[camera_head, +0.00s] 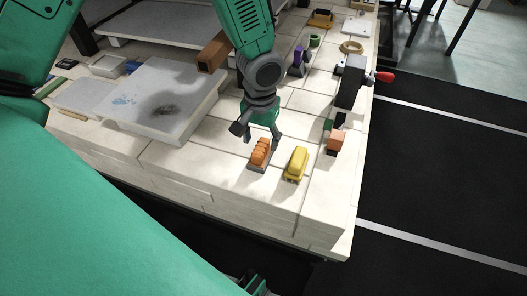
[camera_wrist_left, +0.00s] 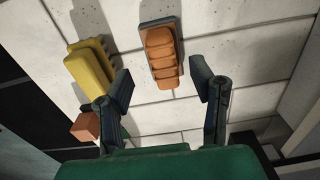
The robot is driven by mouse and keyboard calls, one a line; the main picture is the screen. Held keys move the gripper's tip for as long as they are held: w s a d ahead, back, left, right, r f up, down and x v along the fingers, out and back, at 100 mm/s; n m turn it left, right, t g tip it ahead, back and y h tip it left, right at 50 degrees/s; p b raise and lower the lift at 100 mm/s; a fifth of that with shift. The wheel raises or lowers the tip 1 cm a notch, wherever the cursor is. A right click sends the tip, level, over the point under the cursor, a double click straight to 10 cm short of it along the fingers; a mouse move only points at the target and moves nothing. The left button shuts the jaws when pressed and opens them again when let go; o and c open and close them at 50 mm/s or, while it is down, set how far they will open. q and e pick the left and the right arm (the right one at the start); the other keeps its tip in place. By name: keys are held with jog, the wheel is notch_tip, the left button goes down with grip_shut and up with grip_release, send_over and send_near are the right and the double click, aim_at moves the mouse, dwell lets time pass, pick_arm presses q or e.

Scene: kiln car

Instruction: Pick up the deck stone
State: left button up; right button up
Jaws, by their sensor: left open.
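An orange ridged block on a grey base (camera_head: 259,153) lies on the pale brick deck; I cannot tell for sure that it is the deck stone. My left gripper (camera_head: 257,137) is open just above and behind it, with nothing between the fingers. In the left wrist view the orange block (camera_wrist_left: 162,55) is ahead of the open fingers (camera_wrist_left: 161,84), between their lines and apart from them. A yellow ridged block (camera_head: 296,164) lies just right of it, and also shows in the left wrist view (camera_wrist_left: 91,70). My right gripper is not in view.
A terracotta block (camera_head: 336,143) and a dark tool with a red knob (camera_head: 384,77) stand to the right. A grey slab (camera_head: 158,98) lies left, and a brown bar (camera_head: 213,55) is near my left arm. The front deck (camera_head: 220,185) is clear up to its edge.

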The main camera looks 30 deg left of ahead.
aim_at(260, 146)
pick_arm(q)
jog(key=shift+f, duration=0.3)
jog(key=f, duration=0.1)
jog(key=a+f+b, duration=0.1)
jog(key=f, duration=0.1)
jog(key=f+b, duration=0.1)
jog(key=f, duration=0.1)
jog(key=shift+w+a, duration=0.15)
jog(key=shift+w, duration=0.25)
jog(key=shift+f, duration=0.25)
jog(key=shift+d+r, duration=0.2)
jog(key=shift+d, duration=0.4)
jog(key=c, duration=0.4)
grip_shut()
jog(key=shift+a, duration=0.4)
jog(key=shift+r, duration=0.4)
jog(key=r+p, duration=0.1)
jog(key=r, duration=0.2)
jog(key=r+p, duration=0.1)
jog(key=r, duration=0.2)
jog(key=r+p, duration=0.1)
jog(key=r, duration=0.1)
jog(key=shift+d+r, duration=0.25)
jog(key=shift+r, duration=0.15)
jog(key=shift+a+r, duration=0.1)
jog(key=shift+r, duration=0.1)
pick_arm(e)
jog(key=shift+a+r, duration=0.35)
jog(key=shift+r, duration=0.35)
